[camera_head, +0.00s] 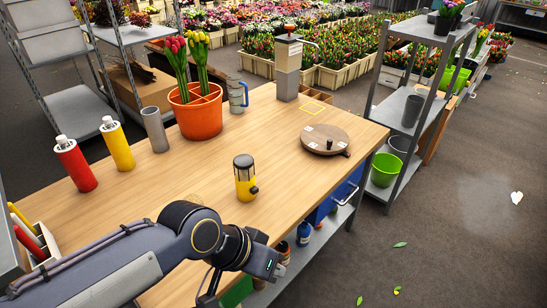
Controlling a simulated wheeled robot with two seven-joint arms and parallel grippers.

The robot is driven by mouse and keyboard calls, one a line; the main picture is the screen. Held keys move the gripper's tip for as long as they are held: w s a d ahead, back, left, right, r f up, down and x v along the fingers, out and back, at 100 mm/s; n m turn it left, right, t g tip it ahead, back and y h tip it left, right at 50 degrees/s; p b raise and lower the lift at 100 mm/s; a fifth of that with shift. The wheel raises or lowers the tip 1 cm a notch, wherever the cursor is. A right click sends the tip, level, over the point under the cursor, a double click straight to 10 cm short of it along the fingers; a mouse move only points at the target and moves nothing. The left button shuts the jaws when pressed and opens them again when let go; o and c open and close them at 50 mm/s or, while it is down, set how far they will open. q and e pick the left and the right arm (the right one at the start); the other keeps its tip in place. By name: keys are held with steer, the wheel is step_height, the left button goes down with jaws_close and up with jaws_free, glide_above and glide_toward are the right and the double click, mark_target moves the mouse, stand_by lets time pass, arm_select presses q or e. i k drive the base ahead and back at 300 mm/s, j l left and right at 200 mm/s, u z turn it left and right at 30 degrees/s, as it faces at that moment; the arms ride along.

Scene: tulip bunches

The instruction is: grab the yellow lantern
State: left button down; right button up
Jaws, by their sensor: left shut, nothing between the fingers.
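The yellow lantern (245,181) stands upright on the wooden table (310,178), near its front edge. It has a black cap, a clear-looking middle band, a yellow body and a dark knob at its lower right. My left gripper (264,263) is beyond the table's front edge, below and slightly right of the lantern in the picture, apart from it. It is shut and empty; its fingertips are hard to make out. My right gripper is out of view.
A red bottle (75,165), yellow bottle (117,145) and grey cylinder (154,130) stand left. An orange pot (199,119) with tulips is behind; a round wooden board (325,140) lies right. Table around the lantern is clear. A shelf rack (413,107) stands right.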

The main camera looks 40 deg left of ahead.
mark_target(244, 165)
steer(key=u, duration=3.05)
steer(key=l+u, duration=0.35)
steer(key=l, duration=1)
steer(key=i, duration=0.05)
